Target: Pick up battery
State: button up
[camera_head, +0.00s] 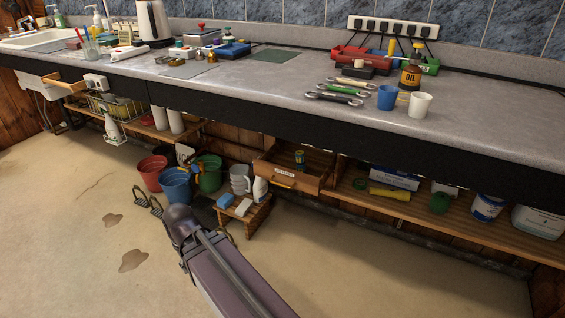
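A small upright cylinder (299,157), dark with yellow-green and blue bands, stands in an open wooden drawer (287,174) under the counter; it looks like the battery. The drawer has a white label and a yellow handle on its front. My arm (222,265) reaches in from the bottom edge and ends in a rounded dark joint, left of and in front of the drawer. The cylinder is clear of my arm.
The counter (300,85) overhangs the drawer. A small wooden stool (243,217) with blocks stands below it. Red, blue and green buckets (208,174) are to the left. The floor (400,270) at right is clear.

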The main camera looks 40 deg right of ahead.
aim_at(299, 154)
jog(key=u, duration=0.6)
jog(key=k, duration=0.3)
jog(key=z, duration=2.45)
jog(key=i, duration=0.1)
jog(key=u, duration=1.3)
